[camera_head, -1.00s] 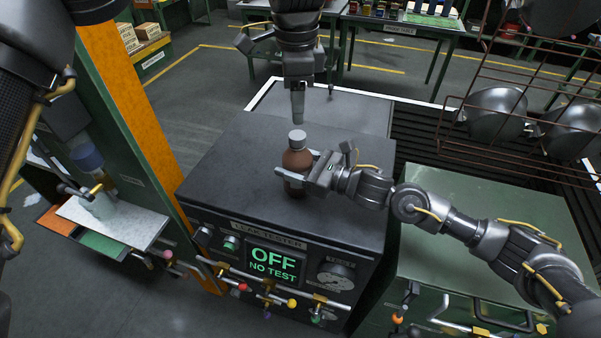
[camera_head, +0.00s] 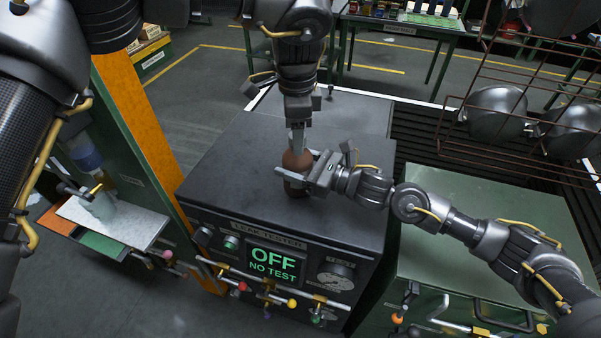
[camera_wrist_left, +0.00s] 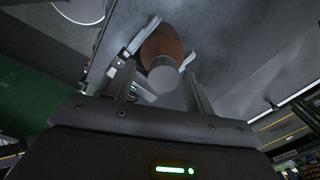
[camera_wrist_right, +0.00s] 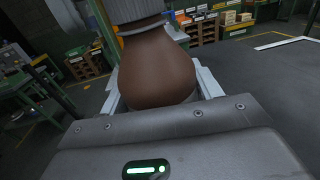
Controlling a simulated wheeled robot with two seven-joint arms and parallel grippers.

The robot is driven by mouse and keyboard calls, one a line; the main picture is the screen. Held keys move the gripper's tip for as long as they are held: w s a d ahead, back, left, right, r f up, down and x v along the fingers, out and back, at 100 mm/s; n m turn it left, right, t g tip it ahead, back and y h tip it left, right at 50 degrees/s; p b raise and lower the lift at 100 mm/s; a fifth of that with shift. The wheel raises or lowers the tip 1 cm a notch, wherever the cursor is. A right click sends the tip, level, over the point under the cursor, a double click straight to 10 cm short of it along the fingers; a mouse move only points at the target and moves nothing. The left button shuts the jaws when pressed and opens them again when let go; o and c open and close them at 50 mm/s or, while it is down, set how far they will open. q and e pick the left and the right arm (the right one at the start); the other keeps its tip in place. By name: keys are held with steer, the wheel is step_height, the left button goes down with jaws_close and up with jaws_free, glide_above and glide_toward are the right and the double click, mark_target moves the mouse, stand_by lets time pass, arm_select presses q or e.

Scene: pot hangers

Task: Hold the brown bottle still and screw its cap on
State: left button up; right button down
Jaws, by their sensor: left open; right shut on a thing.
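The brown bottle (camera_head: 298,160) stands upright on the dark top of the leak tester. My right gripper (camera_head: 297,175) is shut around the bottle's body from the right; it also fills the middle of the right wrist view (camera_wrist_right: 157,70). The grey cap (camera_wrist_left: 164,80) sits at the bottle's mouth in the left wrist view, and part of it shows in the right wrist view (camera_wrist_right: 140,24). How far it is threaded cannot be told. My left gripper (camera_head: 297,142) points down from above, open, its fingers on either side of the cap, which they mostly hide in the head view.
The leak tester (camera_head: 225,165) has a front panel reading OFF, NO TEST, with knobs and levers below. A wire rack (camera_head: 470,120) with metal bowls stands at the right. A green cabinet (camera_head: 490,200) is beside the tester. The tester's top around the bottle is clear.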

arm_select(q)
steer(key=shift+s, duration=0.1)
steer(key=c, duration=1.1)
arm_select(e)
steer(key=shift+w+d, duration=0.1)
steer(key=shift+w, duration=0.05)
arm_select(q)
steer(key=shift+o, duration=0.2)
